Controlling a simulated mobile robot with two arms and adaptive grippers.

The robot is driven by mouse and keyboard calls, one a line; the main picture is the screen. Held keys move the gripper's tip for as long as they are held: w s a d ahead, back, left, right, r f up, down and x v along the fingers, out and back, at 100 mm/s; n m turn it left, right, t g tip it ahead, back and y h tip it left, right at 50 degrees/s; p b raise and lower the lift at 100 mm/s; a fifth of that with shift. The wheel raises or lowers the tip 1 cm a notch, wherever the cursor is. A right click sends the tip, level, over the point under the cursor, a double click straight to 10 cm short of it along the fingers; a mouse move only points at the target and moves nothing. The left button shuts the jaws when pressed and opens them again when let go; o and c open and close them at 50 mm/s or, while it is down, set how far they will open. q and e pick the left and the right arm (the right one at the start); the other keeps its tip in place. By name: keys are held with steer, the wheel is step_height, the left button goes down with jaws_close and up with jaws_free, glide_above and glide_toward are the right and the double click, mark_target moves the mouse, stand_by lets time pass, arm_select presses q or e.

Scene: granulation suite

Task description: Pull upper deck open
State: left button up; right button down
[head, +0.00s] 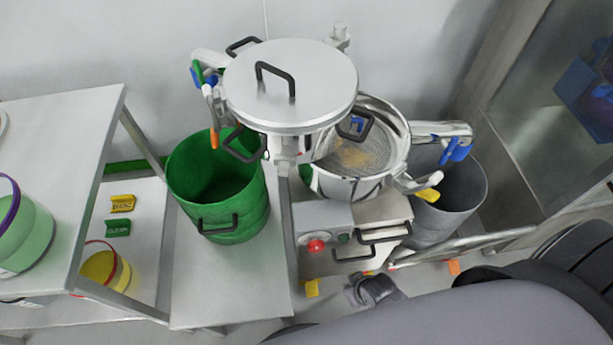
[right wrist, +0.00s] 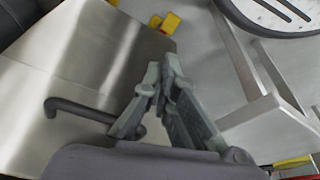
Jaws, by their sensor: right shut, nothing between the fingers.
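A sieving machine stands at centre in the head view, with a round steel lid (head: 318,85) swung to one side and a mesh deck (head: 355,150) showing below. Under it are steel fronts with two black bar handles, an upper one (head: 384,236) and a lower one (head: 353,256). I cannot tell which part is the upper deck. My right gripper (head: 366,288) is near the floor below these handles. In the right wrist view its fingers (right wrist: 165,72) are shut and empty, beside a black handle (right wrist: 82,111) on a steel face. My left gripper is not in view.
A green drum (head: 205,230) stands left of the machine and a grey bin (head: 465,190) right of it. A red button (head: 316,246) is on the machine's front box. A steel table (head: 60,130) is at left. Yellow blocks (head: 312,288) lie on the floor.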

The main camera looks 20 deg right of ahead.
steer(key=w+a+r+m+t+y+b, duration=0.1)
steer(key=w+a+r+m+t+y, duration=0.2)
steer(key=r, duration=1)
steer(key=w+a+r+m+t+y+b, duration=0.1)
steer(key=w+a+r+t+y, duration=0.3)
steer(key=r, duration=0.9)
steer(key=w+d+r+m+t+h, duration=0.1)
steer(key=d+r+m+t, duration=0.65)
steer(key=m, duration=0.35)
arm_select(q)
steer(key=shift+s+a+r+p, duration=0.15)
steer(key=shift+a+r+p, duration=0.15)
steer(key=shift+p, duration=1.2)
arm_select(e)
steer(key=s+a+f+x, duration=0.1)
steer(key=a+x, duration=0.1)
steer(key=x, duration=1)
steer(key=shift+w+a+r+g, duration=0.25)
steer(key=shift+w+a+g, duration=0.05)
steer(key=shift+a+g, duration=0.15)
steer(key=shift+a, duration=0.1)
